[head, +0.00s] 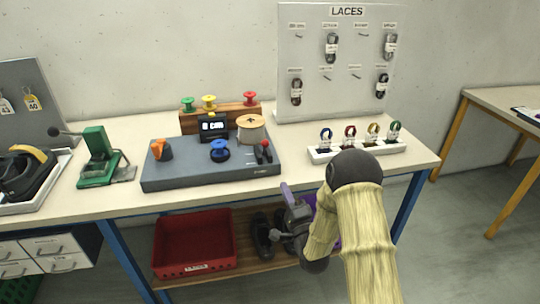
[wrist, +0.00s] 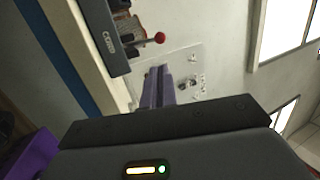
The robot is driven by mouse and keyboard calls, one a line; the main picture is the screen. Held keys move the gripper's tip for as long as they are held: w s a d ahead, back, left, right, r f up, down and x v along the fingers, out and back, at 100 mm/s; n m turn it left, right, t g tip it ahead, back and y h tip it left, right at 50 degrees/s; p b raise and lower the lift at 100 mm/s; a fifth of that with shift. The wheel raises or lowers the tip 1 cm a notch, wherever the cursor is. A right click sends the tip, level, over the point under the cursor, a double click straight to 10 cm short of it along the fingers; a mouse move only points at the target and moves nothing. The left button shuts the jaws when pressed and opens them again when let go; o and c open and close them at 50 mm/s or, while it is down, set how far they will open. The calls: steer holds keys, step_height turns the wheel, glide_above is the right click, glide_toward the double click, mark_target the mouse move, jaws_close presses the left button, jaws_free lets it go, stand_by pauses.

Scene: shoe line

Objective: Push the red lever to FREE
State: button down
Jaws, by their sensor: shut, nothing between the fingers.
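The red lever (head: 265,146) stands at the right end of the grey console (head: 205,180) on the bench, with a dark part beside it. In the wrist view, its red ball (wrist: 160,37) sits on a thin stem rising from the console (wrist: 104,40). The FREE marking is too small to read. My gripper (head: 287,193) is in front of the bench's front edge, to the right of and nearer than the lever. Its purple fingers (wrist: 158,84) are shut and empty, apart from the lever.
A red crate (head: 195,244) is on the shelf below.

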mark_target(267, 146)
steer(key=p+x, duration=0.2)
steer(key=x, duration=1.2)
steer(key=shift+f, duration=0.1)
steer(key=shift+d, duration=0.1)
steer(key=shift+p, duration=0.35)
